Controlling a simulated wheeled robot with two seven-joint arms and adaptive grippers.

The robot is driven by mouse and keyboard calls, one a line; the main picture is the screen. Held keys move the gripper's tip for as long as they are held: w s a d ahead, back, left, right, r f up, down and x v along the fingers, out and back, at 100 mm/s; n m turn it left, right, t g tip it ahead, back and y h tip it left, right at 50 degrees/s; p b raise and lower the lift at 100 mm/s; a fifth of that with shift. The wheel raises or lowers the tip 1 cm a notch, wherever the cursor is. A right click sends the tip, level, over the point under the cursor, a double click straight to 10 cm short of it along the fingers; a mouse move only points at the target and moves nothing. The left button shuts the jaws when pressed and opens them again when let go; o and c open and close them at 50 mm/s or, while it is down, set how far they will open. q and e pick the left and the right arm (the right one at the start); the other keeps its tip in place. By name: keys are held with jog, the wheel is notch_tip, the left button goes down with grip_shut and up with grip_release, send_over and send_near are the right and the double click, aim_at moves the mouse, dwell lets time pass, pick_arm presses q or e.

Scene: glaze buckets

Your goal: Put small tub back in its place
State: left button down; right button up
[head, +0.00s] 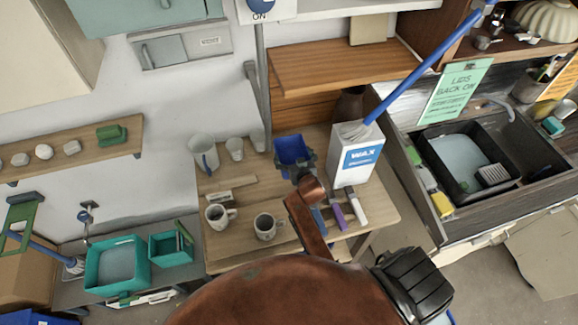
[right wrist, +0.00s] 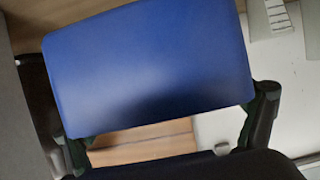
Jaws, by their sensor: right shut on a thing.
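The small tub (head: 292,147) is blue and shows at the back of the wooden table, left of the white wax container. My right gripper (head: 296,168) is shut on it, with the arm reaching up from the bottom of the head view. In the right wrist view the blue tub (right wrist: 150,65) fills the space between the two dark fingers, one at each side. I cannot tell whether its base touches the table. My left gripper is not in view.
On the wooden table (head: 386,208) stand the wax container (head: 355,162), two mugs (head: 218,216) and marker-like sticks (head: 357,207). Teal tubs (head: 117,265) stand at lower left. A black basin (head: 465,160) sits at right. A wooden shelf (head: 340,68) is above the table.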

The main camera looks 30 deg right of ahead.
aim_at(292, 161)
jog(key=shift+w+f, duration=0.25)
jog(key=shift+f, duration=0.95)
notch_tip(292, 161, down, 4)
jog(key=shift+r, duration=0.1)
jog(key=shift+s+f, duration=0.1)
jog(key=shift+f, duration=0.1)
jog(key=o, duration=1)
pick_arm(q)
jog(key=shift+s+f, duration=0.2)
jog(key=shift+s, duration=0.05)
pick_arm(e)
jog(key=shift+o, duration=0.2)
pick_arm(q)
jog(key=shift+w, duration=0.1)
